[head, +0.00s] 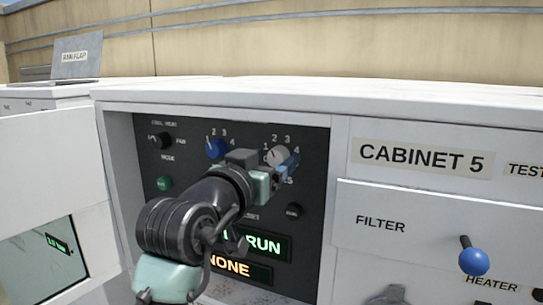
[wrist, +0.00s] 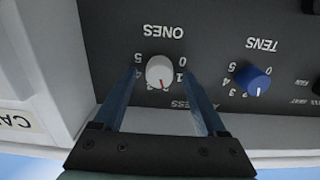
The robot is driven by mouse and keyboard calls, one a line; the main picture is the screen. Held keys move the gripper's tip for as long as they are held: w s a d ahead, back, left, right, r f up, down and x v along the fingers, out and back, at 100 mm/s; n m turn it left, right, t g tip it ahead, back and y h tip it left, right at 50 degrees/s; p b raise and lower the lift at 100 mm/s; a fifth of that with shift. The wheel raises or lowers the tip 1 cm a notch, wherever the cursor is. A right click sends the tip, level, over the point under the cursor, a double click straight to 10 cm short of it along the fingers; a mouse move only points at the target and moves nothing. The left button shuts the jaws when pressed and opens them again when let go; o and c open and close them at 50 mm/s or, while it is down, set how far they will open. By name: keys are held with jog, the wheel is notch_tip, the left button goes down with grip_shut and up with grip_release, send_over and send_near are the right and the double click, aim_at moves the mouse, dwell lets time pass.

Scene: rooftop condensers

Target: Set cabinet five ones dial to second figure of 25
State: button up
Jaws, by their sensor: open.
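The ones dial (wrist: 159,70) is a white knob with a red mark, on the dark panel of cabinet 5. The wrist view shows it upside down, with the mark toward the low edge of the picture; I cannot tell the exact figure it points at. It also shows in the head view (head: 279,154), partly hidden by my gripper. My gripper (wrist: 159,78) is open, its two blue fingers on either side of the dial, with gaps visible. In the head view my gripper (head: 285,168) is at the panel. The blue tens dial (wrist: 254,82) stands beside the ones dial.
A mode knob (head: 164,140), a green button (head: 164,183) and a dark knob (head: 293,210) are on the same panel. Lit displays reading RUN (head: 262,244) and NONE (head: 230,267) sit below. An open white door (head: 45,165) is at left; a blue-knobbed lever (head: 473,261) is at right.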

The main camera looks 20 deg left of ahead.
grip_shut()
jog(key=shift+b, duration=0.35)
